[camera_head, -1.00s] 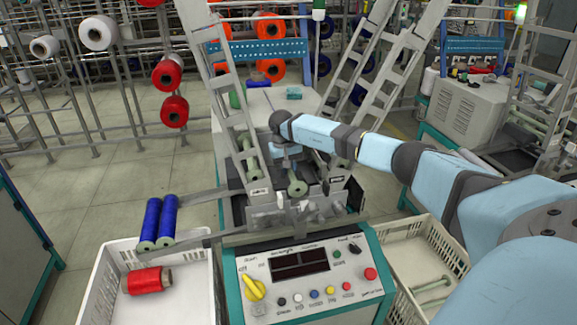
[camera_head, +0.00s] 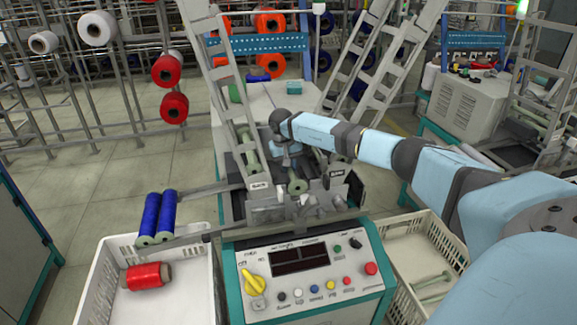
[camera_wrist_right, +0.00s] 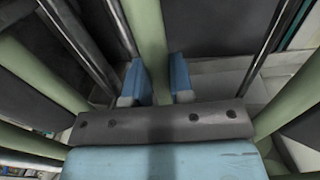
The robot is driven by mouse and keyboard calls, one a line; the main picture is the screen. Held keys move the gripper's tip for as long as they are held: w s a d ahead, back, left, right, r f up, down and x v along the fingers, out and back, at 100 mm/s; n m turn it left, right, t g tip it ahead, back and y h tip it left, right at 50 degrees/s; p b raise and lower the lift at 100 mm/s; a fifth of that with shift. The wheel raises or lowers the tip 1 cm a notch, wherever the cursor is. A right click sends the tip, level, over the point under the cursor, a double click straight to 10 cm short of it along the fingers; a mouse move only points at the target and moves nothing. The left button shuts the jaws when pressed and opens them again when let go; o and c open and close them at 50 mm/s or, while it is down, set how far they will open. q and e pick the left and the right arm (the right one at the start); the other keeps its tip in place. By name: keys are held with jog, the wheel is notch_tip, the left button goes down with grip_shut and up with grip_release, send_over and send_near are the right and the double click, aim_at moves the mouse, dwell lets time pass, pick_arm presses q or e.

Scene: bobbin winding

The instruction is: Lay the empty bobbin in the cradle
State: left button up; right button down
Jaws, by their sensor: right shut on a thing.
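My right gripper (camera_head: 293,170) reaches down into the winding machine between its two metal side plates. It is shut on an empty pale green bobbin (camera_head: 297,187), whose round flanged end faces the camera. In the right wrist view the blue fingers (camera_wrist_right: 157,88) stand on either side of the green bobbin tube (camera_wrist_right: 147,30). The cradle (camera_head: 302,207) is the metal part at the machine's front, just below the bobbin. I cannot tell whether the bobbin touches it. My left gripper is out of view.
Sloping ladder-like racks rise on both sides of my wrist; the left one holds green bobbins (camera_head: 249,160). The control panel (camera_head: 301,267) is in front. A white crate (camera_head: 190,300) with a red bobbin (camera_head: 146,275) stands left, blue bobbins (camera_head: 150,218) above it. Another crate (camera_head: 403,287) stands right.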

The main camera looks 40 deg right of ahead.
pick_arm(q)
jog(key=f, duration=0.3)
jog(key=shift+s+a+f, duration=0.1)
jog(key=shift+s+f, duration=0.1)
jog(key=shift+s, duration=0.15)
pick_arm(e)
jog(key=shift+f, duration=0.25)
jog(key=c, duration=0.9)
grip_release()
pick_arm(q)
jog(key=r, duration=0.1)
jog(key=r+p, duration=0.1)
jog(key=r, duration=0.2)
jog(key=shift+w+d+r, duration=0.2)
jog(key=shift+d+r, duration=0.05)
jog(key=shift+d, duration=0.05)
pick_arm(e)
jog(key=r, duration=0.4)
jog(key=a+r, duration=0.1)
jog(key=r, duration=0.9)
jog(key=shift+w+a+r, duration=0.1)
jog(key=shift+w+a, duration=0.2)
jog(key=shift+w, duration=0.1)
